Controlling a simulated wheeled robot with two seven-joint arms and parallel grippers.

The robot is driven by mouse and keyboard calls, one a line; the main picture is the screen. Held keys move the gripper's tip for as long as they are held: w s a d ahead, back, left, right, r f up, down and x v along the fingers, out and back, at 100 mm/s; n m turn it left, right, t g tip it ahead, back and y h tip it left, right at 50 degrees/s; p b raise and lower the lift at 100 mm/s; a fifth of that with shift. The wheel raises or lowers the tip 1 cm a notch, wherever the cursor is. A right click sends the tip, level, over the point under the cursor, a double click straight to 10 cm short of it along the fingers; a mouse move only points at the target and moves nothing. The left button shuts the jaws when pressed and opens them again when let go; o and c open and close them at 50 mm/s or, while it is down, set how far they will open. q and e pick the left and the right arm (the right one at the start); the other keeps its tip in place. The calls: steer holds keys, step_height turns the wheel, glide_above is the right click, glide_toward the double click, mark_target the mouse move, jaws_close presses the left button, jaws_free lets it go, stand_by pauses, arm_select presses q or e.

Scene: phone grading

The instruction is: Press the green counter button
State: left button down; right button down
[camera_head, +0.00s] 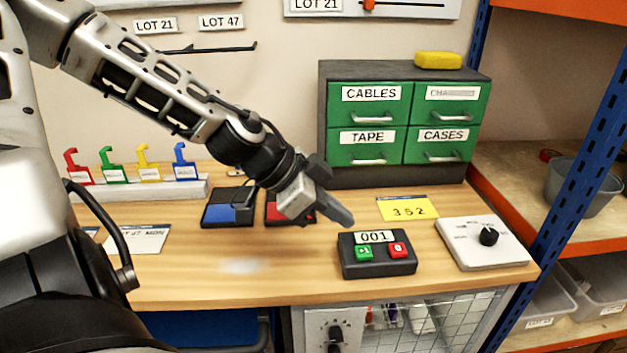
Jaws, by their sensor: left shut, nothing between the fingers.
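The counter box (377,266) is a dark box on the wooden bench, right of centre, with a display reading 001. The green counter button (364,253) is on its left and a red button (398,250) on its right. My left gripper (343,216) comes in from the upper left. Its fingers are shut and empty, pointing down and to the right. In the picture the fingertips are just above and left of the counter box and look apart from the green button. My right gripper is not in view.
A dial box (484,243) and a yellow 352 card (407,208) are right of and behind the counter. A green drawer cabinet (326,180) stands behind. Blue (228,213) and red pads lie left, the red partly behind my gripper. Bench space (200,275) at front left is clear.

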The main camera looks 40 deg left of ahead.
arm_select(q)
steer(key=v, duration=0.5)
steer(key=shift+s+a+r, duration=0.1)
steer(key=shift+r, duration=0.2)
steer(key=shift+s, duration=0.1)
stand_by(0.6)
